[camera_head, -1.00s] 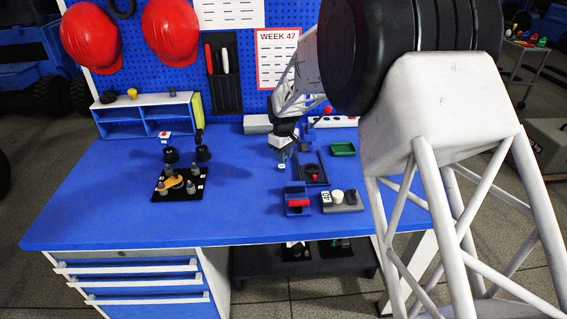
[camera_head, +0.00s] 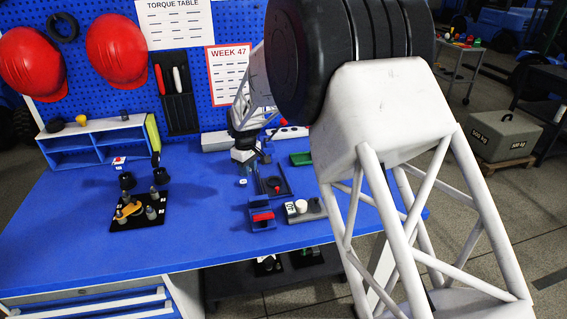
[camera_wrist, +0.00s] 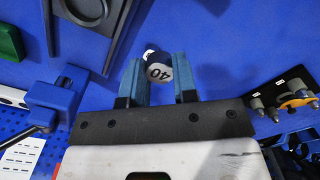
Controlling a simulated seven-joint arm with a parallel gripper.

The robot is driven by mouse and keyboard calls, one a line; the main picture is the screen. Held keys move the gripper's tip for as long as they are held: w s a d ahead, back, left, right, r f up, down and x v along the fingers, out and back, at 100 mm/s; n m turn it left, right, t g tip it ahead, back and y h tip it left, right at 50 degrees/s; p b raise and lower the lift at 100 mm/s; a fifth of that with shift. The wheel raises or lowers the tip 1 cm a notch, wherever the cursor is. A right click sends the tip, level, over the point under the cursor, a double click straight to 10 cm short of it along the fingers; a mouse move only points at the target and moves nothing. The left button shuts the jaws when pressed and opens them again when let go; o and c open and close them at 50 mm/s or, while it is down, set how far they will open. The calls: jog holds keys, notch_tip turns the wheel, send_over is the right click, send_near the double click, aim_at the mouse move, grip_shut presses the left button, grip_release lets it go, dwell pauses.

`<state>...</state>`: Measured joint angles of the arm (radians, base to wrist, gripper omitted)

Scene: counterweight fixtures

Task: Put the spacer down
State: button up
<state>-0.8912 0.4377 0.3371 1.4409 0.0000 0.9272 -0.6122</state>
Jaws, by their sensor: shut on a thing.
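A short cylinder marked 40 with a white end face, which I take for the spacer (camera_wrist: 159,72), is between the two blue fingers of my gripper (camera_wrist: 156,66) in the wrist view. My gripper is shut on it. In the head view my gripper (camera_head: 244,168) is low over the blue bench (camera_head: 205,212), left of a dark tray (camera_head: 283,191). The spacer's small white face (camera_head: 243,182) shows just below the fingers. I cannot tell whether the spacer touches the bench top.
A black fixture plate (camera_head: 150,222) with posts and an orange part stands to the left. A blue block with a red part (camera_head: 262,215) and a grey holder (camera_head: 316,211) sit in front right. A green tray (camera_head: 301,159) lies behind. Bare bench lies between plate and gripper.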

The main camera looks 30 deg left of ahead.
jog(key=w+d+f+m, duration=0.1)
jog(key=w+d, duration=0.4)
jog(key=w+d+f+m, duration=0.1)
jog(key=w+d+m, duration=0.1)
jog(key=w+d, duration=0.3)
jog(key=w+d+f+m, duration=0.2)
jog(key=w+d, duration=0.4)
jog(key=shift+w, duration=0.15)
send_over(302, 160)
jog(key=shift+f, duration=0.75)
jog(key=shift+d, duration=0.1)
jog(key=shift+f, duration=1.75)
jog(key=shift+f, duration=0.1)
jog(key=o, duration=0.9)
